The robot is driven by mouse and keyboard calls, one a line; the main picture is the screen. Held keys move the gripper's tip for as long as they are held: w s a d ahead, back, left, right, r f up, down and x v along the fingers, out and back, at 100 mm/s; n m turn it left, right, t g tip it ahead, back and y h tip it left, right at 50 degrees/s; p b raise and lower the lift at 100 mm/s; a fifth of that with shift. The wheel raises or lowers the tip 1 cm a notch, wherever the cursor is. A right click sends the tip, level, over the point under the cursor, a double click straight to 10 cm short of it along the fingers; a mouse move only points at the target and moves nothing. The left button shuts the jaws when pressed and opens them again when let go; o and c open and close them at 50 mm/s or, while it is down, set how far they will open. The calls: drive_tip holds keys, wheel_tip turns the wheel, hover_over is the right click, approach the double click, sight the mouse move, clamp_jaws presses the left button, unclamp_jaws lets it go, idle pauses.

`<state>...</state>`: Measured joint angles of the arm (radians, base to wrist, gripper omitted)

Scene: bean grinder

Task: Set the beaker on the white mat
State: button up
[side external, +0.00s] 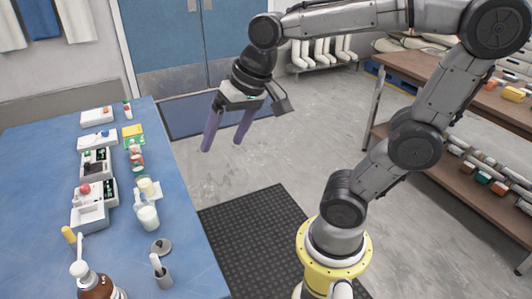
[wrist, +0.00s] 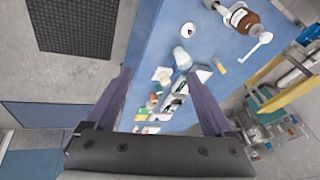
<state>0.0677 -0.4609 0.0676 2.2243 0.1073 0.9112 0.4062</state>
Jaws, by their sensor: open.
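A pale, whitish beaker (side external: 148,218) stands upright near the right edge of the blue table in the side view. It also shows in the wrist view (wrist: 182,58). Just behind it is a small white mat (side external: 157,198) with a cream-coloured cup (side external: 146,187) on it.
Several white and grey devices (side external: 95,165) line the blue table (side external: 40,180). A brown bottle (side external: 96,286), a grey disc (side external: 161,246) and a grey cup (side external: 163,277) stand nearer the front. Shelves (side external: 480,180) are at the right. The air around my gripper is clear.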

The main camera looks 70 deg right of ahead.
drive_tip(key=s+f+n, duration=0.2)
drive_tip(key=s+n, duration=0.4)
drive_tip(key=s, duration=0.2)
drive_tip(key=shift+s+f+t+h, duration=0.2)
drive_tip(key=shift+f+t+h, duration=0.1)
drive_tip(key=shift+f+t, duration=0.1)
